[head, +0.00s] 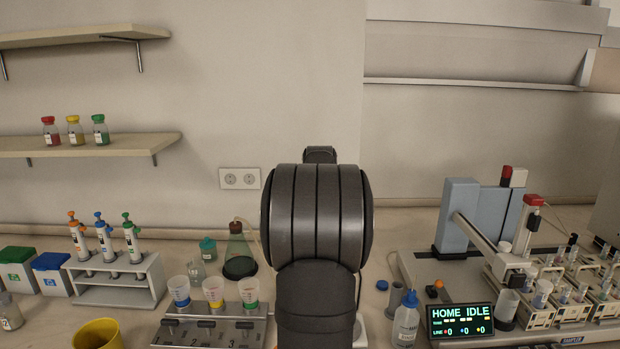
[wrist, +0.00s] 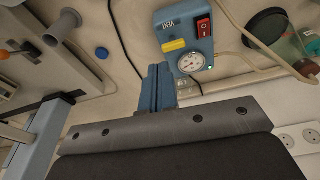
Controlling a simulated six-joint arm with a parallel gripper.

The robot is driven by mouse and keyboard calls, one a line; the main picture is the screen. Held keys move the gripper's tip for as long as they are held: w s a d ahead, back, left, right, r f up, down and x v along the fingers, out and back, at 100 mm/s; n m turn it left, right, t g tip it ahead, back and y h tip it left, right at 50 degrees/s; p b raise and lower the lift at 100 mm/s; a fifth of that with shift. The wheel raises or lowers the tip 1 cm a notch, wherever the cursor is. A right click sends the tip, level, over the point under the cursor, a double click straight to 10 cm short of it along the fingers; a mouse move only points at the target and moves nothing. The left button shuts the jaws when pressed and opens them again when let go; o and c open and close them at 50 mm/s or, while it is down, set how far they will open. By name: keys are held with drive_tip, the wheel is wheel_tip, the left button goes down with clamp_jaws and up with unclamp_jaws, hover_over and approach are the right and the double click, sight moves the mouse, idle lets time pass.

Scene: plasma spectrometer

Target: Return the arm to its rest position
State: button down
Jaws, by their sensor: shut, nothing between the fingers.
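My arm (head: 318,230) stands upright in the middle of the head view, folded over the bench, and hides what is behind it. My gripper is hidden in the head view. In the wrist view its blue fingers (wrist: 157,82) are together with nothing between them, above the bench. The fingers are close in the picture to a blue-grey box with a red switch and a gauge (wrist: 186,38); I cannot tell the gap.
Left of my arm are a rack of pipettes (head: 112,278), a flask (head: 240,255) and a tray of three cups (head: 205,330). Right stand a wash bottle (head: 405,322) and an autosampler with a display reading HOME IDLE (head: 461,320). Shelves (head: 90,145) hang upper left.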

drive_tip(key=s+d+r+m, duration=0.1)
drive_tip(key=s+d+r, duration=0.1)
drive_tip(key=s+d, duration=0.4)
drive_tip(key=shift+s+d+r, duration=0.2)
drive_tip(key=shift+s+d, duration=0.2)
drive_tip(key=shift+s, duration=0.75)
drive_tip(key=c, duration=2.1)
unclamp_jaws()
